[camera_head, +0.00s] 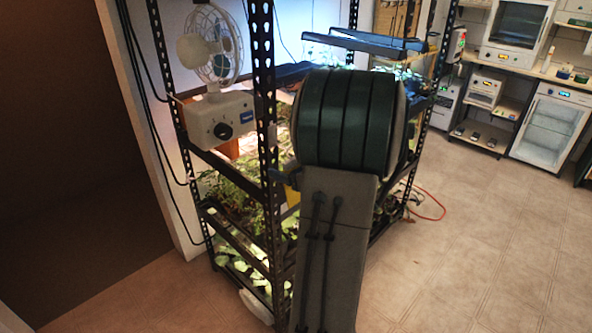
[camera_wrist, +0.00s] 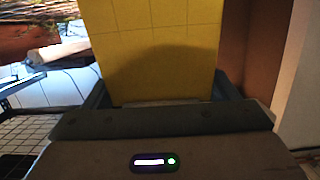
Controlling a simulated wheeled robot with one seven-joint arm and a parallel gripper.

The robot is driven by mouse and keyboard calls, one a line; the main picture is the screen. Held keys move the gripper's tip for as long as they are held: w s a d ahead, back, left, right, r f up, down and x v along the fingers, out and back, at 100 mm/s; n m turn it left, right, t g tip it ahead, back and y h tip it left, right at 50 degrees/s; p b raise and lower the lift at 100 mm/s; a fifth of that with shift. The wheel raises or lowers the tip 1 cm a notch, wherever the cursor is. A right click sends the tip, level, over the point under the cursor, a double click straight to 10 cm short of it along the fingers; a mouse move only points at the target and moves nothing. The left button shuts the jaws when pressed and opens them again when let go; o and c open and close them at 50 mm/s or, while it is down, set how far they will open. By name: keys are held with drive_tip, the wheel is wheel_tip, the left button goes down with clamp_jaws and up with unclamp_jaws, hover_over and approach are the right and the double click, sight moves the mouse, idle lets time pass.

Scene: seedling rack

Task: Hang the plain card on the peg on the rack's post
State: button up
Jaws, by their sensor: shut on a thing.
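A yellow card (camera_wrist: 155,40) with thin grid lines fills the upper middle of the wrist view. My gripper (camera_wrist: 162,95) is shut on its lower edge, with a dark finger at each side. In the head view, a small yellow part of the card (camera_head: 292,196) shows beside the rack's near black perforated post (camera_head: 265,130); my arm hides the rest. The gap between card and post cannot be judged. I cannot make out the peg in either view.
A white fan (camera_head: 214,45) and a white control box (camera_head: 220,118) are on the rack's left side. Leafy seedlings (camera_head: 235,185) fill the shelves. A dark doorway lies left. The floor (camera_head: 480,230) to the right is clear except for a red cord (camera_head: 432,205).

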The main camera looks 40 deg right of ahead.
sight(274, 162)
drive_tip(key=shift+b+x, duration=0.3)
drive_tip(key=shift+x, duration=1)
drive_tip(key=shift+w+f, duration=0.35)
drive_tip(key=shift+w, duration=0.2)
drive_tip(key=o, duration=0.9)
drive_tip(key=b+v, duration=0.1)
drive_tip(key=v, duration=1.3)
